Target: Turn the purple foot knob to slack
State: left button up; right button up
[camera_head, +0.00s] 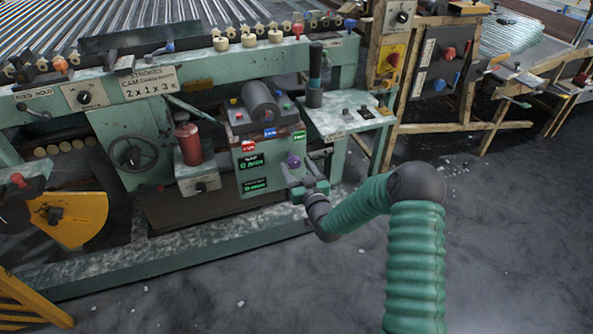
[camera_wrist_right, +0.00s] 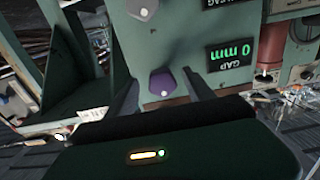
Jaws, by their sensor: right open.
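The purple foot knob (camera_head: 293,160) is on the front of the green control box (camera_head: 246,195), right of its upper display. In the right wrist view the purple knob (camera_wrist_right: 163,84) shows between my two finger tips, with a light dot on its face. My right gripper (camera_head: 296,182) is in front of the box, just below the knob in the head view. In the wrist view its fingers (camera_wrist_right: 160,90) are apart, one on each side of the knob. I cannot tell whether they touch it. My left gripper is not in view.
Beside the knob is a green display (camera_wrist_right: 230,55) reading GAP 0 mm. Another knob (camera_wrist_right: 141,8) is at the wrist view's top edge. A red cylinder (camera_head: 188,144) stands left of the box, and a green side table (camera_head: 345,112) stands right. Open dark floor lies at the right.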

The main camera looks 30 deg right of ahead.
jog(key=shift+w, duration=0.15)
jog(key=shift+a+r, duration=0.1)
jog(key=shift+r, duration=0.05)
jog(key=shift+c, duration=0.8)
grip_shut()
